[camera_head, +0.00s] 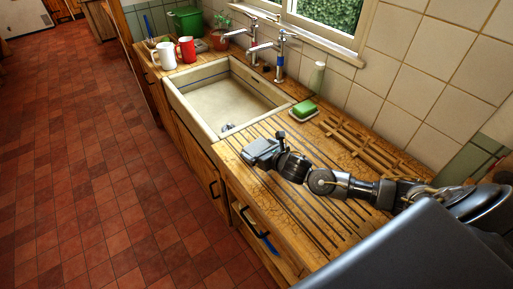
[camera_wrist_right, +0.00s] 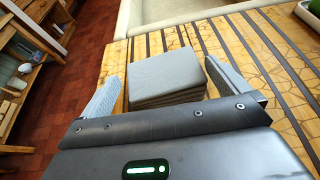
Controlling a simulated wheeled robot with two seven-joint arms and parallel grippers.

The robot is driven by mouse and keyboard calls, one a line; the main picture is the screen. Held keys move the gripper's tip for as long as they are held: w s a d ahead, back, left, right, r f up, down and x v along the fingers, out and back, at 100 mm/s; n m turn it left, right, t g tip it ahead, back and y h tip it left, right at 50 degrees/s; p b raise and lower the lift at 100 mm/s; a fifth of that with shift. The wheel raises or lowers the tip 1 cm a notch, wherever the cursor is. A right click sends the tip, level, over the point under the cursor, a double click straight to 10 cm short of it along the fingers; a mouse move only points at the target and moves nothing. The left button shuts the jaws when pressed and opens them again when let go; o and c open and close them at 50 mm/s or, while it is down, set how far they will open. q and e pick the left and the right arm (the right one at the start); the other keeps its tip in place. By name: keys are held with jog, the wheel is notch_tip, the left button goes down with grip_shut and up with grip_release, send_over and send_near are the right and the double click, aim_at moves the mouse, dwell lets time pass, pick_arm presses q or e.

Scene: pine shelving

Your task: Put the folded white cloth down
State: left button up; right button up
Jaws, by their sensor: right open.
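The folded white cloth (camera_wrist_right: 168,76) looks pale grey in the right wrist view. It is a neat layered stack on the grooved wooden drainboard. My right gripper (camera_wrist_right: 164,70) is open, with one finger on each side of the cloth; a small gap shows at the left finger, and I cannot tell whether the right finger touches it. In the head view my right gripper (camera_head: 266,151) is low over the drainboard beside the sink, and mostly hides the cloth. My left gripper is not in view.
The drainboard (camera_head: 300,233) has free room towards its front. The sink (camera_head: 180,98) lies beyond. A green sponge on a white dish (camera_head: 304,110) and a wooden rack (camera_head: 365,146) are near the wall. A white mug (camera_head: 165,56) and a red mug (camera_head: 186,50) stand past the sink.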

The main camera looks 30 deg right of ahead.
jog(key=shift+x, duration=1.4)
jog(key=shift+s, duration=0.1)
jog(key=c, duration=0.7)
